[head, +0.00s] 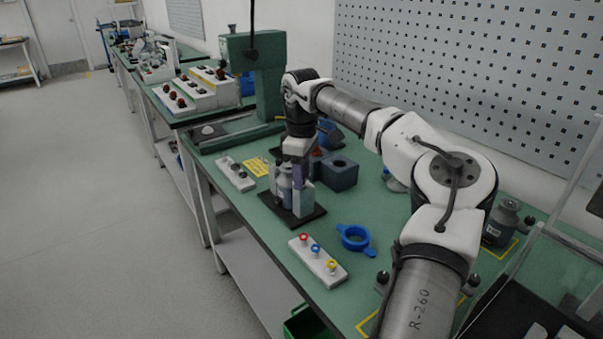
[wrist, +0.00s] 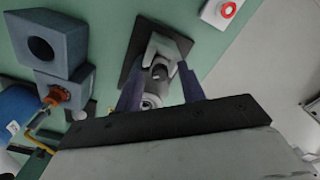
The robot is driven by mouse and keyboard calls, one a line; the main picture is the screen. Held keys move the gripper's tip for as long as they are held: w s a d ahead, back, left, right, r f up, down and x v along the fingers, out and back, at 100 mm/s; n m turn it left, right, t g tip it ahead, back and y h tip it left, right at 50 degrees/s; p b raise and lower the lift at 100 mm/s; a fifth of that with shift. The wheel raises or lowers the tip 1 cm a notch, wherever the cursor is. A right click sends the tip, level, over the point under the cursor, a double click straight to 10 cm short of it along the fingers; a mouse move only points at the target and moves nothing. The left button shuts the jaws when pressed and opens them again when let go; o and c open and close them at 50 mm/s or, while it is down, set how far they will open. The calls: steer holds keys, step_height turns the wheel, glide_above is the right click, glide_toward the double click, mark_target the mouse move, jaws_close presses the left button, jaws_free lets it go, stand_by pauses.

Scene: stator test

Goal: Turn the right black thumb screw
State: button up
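My gripper (head: 285,180) points down over a dark base plate (head: 314,219) on the green bench. Its purple-grey fingers stand apart, one on each side of a grey part (wrist: 158,72) on that plate; they look open, with no clear contact. In the wrist view my gripper (wrist: 163,68) also shows around this part. No black thumb screw is clearly seen at the fingers. Small black knobs show further right in the head view, one at the front (head: 383,276) and one beyond my arm (head: 472,280); I cannot tell which is the right thumb screw.
A blue-grey block with a hole (head: 340,172) stands close right of my gripper. A blue ring (head: 354,238) and a white button box (head: 318,262) lie in front. A grey switch box (head: 235,174) is left. A green press (head: 268,70) stands behind.

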step_height(320, 180, up, 14)
stand_by(0.4)
steer(key=shift+f, duration=0.15)
